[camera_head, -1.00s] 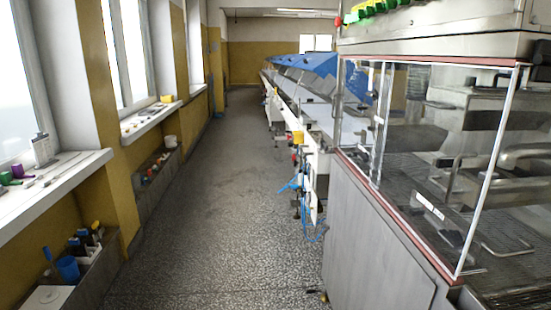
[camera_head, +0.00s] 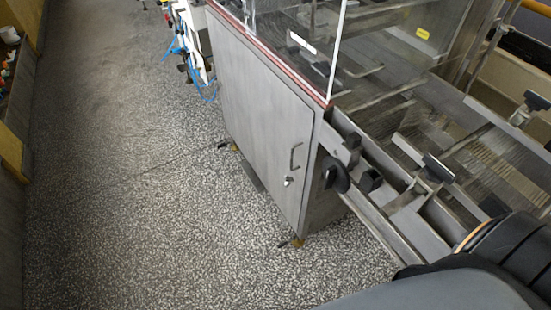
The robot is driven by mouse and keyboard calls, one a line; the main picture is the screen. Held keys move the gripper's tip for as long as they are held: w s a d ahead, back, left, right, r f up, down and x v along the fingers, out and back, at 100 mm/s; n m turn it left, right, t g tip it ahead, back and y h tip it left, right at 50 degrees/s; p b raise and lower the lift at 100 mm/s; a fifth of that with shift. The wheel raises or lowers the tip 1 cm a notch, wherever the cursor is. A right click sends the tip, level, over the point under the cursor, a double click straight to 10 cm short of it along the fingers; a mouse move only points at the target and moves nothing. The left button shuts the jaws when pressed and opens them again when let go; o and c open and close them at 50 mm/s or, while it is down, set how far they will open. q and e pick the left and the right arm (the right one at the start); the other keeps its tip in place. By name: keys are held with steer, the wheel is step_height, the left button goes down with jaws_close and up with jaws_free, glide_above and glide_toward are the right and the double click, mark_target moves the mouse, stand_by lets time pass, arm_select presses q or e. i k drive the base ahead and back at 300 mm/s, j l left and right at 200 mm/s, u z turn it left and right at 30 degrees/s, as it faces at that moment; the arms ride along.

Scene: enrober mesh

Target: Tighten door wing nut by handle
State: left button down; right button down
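A grey metal cabinet door (camera_head: 255,125) forms the side of the machine, seen from above. A small bar handle (camera_head: 295,157) stands upright near the door's right edge. Just below it is a small bright metal fitting (camera_head: 288,181), which looks like the wing nut; it is too small to tell how its wings are turned. The door looks closed. Neither of my grippers is in view. A part of my own arm or body, dark and grey, fills the bottom right corner.
A clear guard panel (camera_head: 290,35) stands above the door. A black knob (camera_head: 336,176) and metal rails (camera_head: 385,228) stick out at the machine's right end. The speckled floor (camera_head: 140,200) left of the cabinet is clear. Blue hoses (camera_head: 178,45) hang at the top.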

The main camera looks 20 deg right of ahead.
mark_target(288, 179)
steer(key=i+z, duration=0.1)
steer(key=z, duration=0.3)
steer(key=j+z, duration=0.15)
steer(key=z, duration=0.2)
steer(key=i+j+z, duration=0.1)
steer(key=z, duration=0.3)
steer(key=j+z, duration=0.2)
steer(key=z, duration=0.15)
steer(key=i, duration=0.05)
